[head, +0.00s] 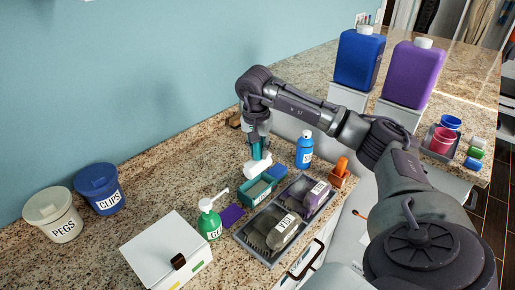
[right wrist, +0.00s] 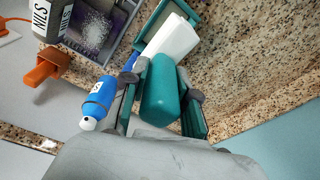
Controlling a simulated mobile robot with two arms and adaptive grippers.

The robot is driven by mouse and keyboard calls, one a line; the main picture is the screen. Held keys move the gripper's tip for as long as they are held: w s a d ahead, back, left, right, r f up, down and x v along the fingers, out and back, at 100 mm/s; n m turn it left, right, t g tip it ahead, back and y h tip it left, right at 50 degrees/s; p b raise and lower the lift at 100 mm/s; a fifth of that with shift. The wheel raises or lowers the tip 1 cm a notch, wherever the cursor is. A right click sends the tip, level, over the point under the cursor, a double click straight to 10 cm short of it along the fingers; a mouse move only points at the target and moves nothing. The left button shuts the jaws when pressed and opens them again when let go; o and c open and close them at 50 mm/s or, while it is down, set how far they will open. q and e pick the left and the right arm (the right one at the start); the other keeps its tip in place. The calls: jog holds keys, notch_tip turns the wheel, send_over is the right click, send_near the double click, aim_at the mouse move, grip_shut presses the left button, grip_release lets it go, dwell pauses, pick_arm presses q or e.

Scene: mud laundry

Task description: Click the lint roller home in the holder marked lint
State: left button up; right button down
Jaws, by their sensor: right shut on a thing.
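The lint roller has a white roll (head: 258,165) and a teal handle. My right gripper (head: 257,141) is shut on the handle, with the roll pointing down. In the right wrist view the teal handle (right wrist: 165,92) sits between the fingers of the right gripper (right wrist: 160,100), and the white roll (right wrist: 172,38) extends beyond them. A teal open-topped holder (head: 247,193) with a small white label stands on the counter just below the roll. The label is too small to read. The holder's rim (right wrist: 186,10) shows past the roll in the right wrist view. Whether roll and holder touch is unclear. My left gripper is out of view.
A grey tray (head: 245,240) with labelled grey packs lies in front of the holder. A green pump bottle (head: 209,222) is at left, a blue bottle (head: 304,150) and orange-handled item (head: 341,168) at right. A white box (head: 165,250) stands front left. The wall (head: 120,90) is behind.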

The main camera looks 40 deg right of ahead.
aim_at(258, 159)
notch_tip(258, 159, down, 3)
jog(key=shift+w+a+f+b, duration=0.1)
jog(key=shift+w+f+b, duration=0.05)
jog(key=shift+b, duration=0.85)
jog(key=shift+f+b, duration=0.3)
jog(key=shift+f, duration=0.05)
jog(key=shift+f+b, duration=0.7)
jog(key=shift+f, duration=0.2)
jog(key=shift+f+b, duration=0.45)
jog(key=shift+f, duration=0.3)
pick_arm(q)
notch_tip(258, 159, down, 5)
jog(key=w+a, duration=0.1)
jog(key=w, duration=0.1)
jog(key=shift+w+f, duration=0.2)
pick_arm(e)
jog(key=shift+f, duration=0.1)
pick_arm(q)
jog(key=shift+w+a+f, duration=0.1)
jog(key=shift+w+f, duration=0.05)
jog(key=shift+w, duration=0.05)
pick_arm(e)
jog(key=shift+f, duration=0.25)
